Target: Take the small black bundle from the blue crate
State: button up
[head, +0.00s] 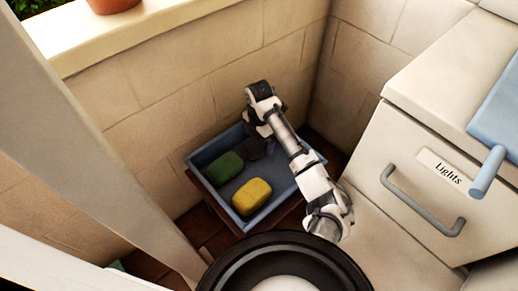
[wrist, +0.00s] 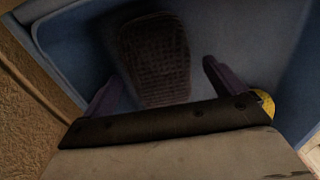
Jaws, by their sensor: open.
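The small black bundle (wrist: 155,60) is a dark, rounded block with a ribbed texture. In the wrist view it lies on the floor of the blue crate (head: 284,176), whose blue inside also shows in the wrist view (wrist: 245,35). My gripper (wrist: 160,76) is open, with one purple finger to the left of the bundle and one to the right. The bundle's near end reaches between the fingers, and I cannot tell whether either touches it. In the head view my gripper (head: 260,142) reaches down into the crate's back part and mostly hides the bundle.
A green block (head: 222,168) and a yellow block (head: 251,196) lie in the crate, left and front of my gripper. Stone walls (head: 200,90) stand close behind the crate. A white cabinet with a "Lights" drawer (head: 400,170) stands at right. A round black-rimmed basin (head: 225,275) is in front.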

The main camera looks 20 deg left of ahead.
notch_tip(320, 180, down, 2)
jog(key=shift+f+b, duration=0.15)
jog(key=shift+b, duration=0.45)
jog(key=c, duration=1.1)
